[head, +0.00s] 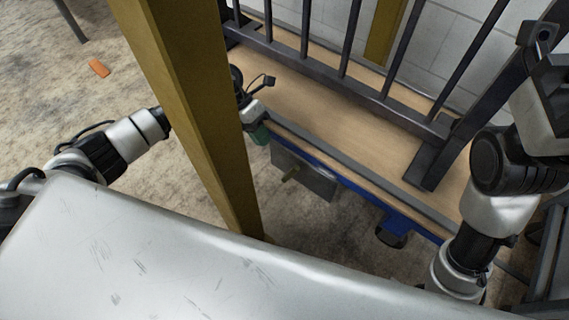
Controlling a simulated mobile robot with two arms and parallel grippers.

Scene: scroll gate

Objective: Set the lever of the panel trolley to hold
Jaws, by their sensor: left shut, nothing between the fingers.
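The panel trolley has a pale wooden deck (300,105) with a blue edge (365,190) and dark upright bars (345,45). I cannot tell whether this peg is the lever, and no hold marking is readable. My left gripper (260,132) is shut and empty, just right of the yellow post and beside the deck's near edge, left of the plate. The post hides part of my left arm. My right gripper is out of the picture; only its arm shows at the right.
A thick yellow post (190,105) stands upright between my left forearm and the trolley. Another yellow post (384,32) stands behind the bars by a pale block wall (440,50). A dark caster (391,237) shows under the deck. An orange scrap (98,68) lies on open floor.

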